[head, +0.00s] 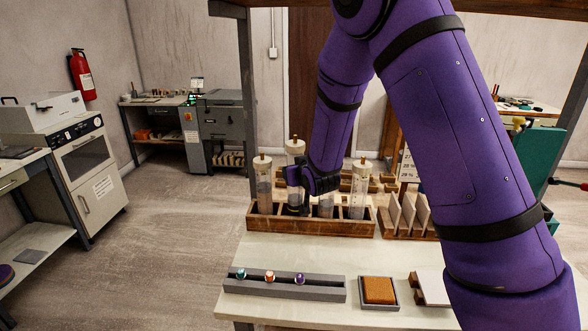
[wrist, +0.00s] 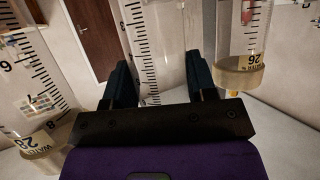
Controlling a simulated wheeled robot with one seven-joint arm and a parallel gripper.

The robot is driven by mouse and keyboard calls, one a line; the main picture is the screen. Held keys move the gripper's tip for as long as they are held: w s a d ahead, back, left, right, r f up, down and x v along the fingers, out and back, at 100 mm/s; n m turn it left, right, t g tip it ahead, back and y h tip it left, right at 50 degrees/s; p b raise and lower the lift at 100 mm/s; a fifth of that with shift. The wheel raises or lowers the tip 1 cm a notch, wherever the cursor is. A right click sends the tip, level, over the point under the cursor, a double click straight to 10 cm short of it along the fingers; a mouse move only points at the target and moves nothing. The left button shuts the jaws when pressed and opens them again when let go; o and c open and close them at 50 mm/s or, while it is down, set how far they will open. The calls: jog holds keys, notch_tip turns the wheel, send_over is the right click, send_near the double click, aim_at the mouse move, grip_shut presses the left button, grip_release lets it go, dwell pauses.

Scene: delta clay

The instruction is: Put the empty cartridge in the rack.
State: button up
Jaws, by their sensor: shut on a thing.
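A clear cartridge (head: 295,158) with a pale cap stands upright in my gripper (head: 297,177), its top higher than its neighbours. In the wrist view the cartridge (wrist: 158,45) has a printed scale, looks clear inside, and sits between the two dark fingers (wrist: 160,85). The wooden rack (head: 310,227) with open-topped compartments is below it. The cartridge's lower end is by the rack's compartments; I cannot tell whether it is inside one or touching the bottom.
Neighbouring cartridges stand close on both sides of the held one. A wooden holder with upright plates (head: 408,218) is right of the rack. A grey strip with coloured knobs (head: 320,288) and an orange pad in a tray (head: 379,291) lie in front. Bare bench lies between.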

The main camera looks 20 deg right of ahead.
aim_at(298, 189)
jog(key=shift+f, duration=2.8)
jog(key=o, duration=1.1)
jog(key=shift+c, duration=0.2)
jog(key=shift+s, duration=0.1)
jog(key=v, duration=1)
jog(key=shift+s, duration=0.3)
